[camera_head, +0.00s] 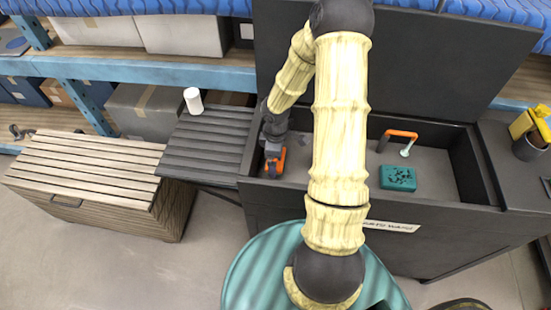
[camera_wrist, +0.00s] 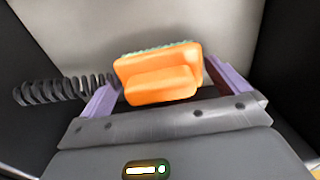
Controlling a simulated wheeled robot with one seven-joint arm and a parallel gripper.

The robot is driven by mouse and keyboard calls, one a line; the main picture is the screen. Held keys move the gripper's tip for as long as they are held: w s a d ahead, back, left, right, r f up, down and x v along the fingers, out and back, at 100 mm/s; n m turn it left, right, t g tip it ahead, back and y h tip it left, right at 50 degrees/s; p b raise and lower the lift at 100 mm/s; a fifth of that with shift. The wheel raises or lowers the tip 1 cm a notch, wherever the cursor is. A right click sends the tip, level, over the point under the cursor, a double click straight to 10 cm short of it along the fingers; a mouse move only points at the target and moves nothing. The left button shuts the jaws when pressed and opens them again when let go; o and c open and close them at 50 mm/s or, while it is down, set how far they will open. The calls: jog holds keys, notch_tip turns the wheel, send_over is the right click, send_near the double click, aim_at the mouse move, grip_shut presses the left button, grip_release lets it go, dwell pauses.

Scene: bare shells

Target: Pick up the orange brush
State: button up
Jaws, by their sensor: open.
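The orange brush (camera_wrist: 158,82) lies in the wrist view between the two purple fingers of my gripper (camera_wrist: 160,74). It has a blocky orange body, with a strip of greenish bristles along its far edge. My gripper is open, with one finger at each side of the brush; whether either finger touches it I cannot tell. In the head view the brush (camera_head: 275,165) shows as a small orange patch at the end of my gripper (camera_head: 274,158), inside the left part of the dark sink basin (camera_head: 322,158).
A dark coiled hose (camera_wrist: 62,90) lies left of my gripper. A white cup (camera_head: 193,100) stands on the ribbed drainboard (camera_head: 205,145). Basin walls surround my gripper.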

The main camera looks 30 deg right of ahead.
jog(key=c, duration=0.8)
jog(key=shift+o, duration=0.2)
jog(key=shift+r, duration=0.1)
notch_tip(320, 180, up, 10)
jog(key=shift+f+p, duration=0.1)
jog(key=shift+p, duration=0.75)
